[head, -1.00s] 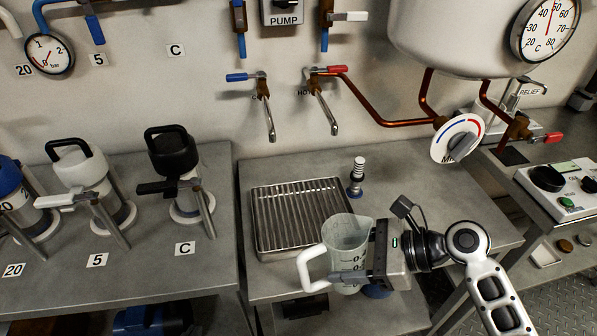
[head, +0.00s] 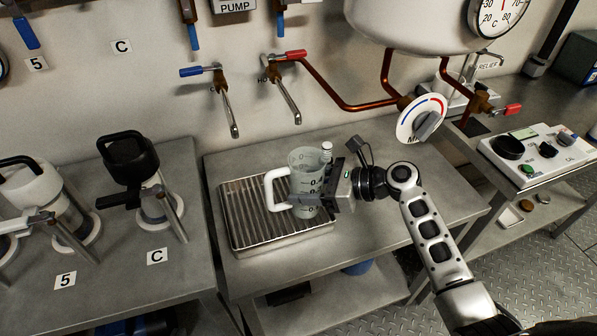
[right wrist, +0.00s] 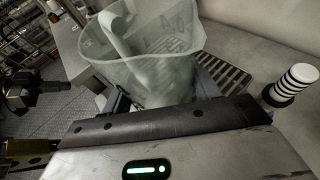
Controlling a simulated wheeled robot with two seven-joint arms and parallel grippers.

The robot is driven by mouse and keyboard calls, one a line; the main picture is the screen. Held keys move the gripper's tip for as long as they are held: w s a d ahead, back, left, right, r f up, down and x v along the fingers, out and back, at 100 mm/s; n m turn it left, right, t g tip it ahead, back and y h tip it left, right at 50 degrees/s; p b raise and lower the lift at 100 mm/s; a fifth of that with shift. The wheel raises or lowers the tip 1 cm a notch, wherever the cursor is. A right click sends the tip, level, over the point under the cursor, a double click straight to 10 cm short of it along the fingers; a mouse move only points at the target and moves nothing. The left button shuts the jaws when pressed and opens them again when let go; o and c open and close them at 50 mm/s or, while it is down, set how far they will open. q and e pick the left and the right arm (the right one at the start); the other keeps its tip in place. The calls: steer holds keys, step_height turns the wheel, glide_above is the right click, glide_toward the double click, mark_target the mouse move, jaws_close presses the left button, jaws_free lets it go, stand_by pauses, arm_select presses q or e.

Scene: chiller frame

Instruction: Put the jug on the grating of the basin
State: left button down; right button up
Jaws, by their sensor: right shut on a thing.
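The clear jug (head: 310,185) with a white handle and dark scale marks is upright at the right part of the basin's grating (head: 250,210). My right gripper (head: 318,203) is shut on the jug's body, coming from the right. In the right wrist view the jug (right wrist: 150,60) fills the space between the fingers, with the grating (right wrist: 225,72) behind it. I cannot tell whether the jug's bottom touches the grating.
A small ringed post (head: 327,150) stands right behind the jug; it also shows in the right wrist view (right wrist: 292,82). Two taps (head: 288,95) hang above the basin's back. A mixer dial (head: 422,120) is at the right. Bare bench lies right of the basin.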

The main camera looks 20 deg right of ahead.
mark_target(298, 167)
steer(key=w, duration=0.2)
steer(key=shift+w, duration=0.35)
steer(key=w, duration=0.2)
steer(key=shift+w+a, duration=0.1)
steer(key=shift+w, duration=0.3)
steer(key=shift+f+b, duration=0.35)
steer(key=shift+f, duration=0.4)
steer(key=shift+f, duration=0.15)
steer(key=o, duration=1.1)
steer(key=shift+s, duration=0.1)
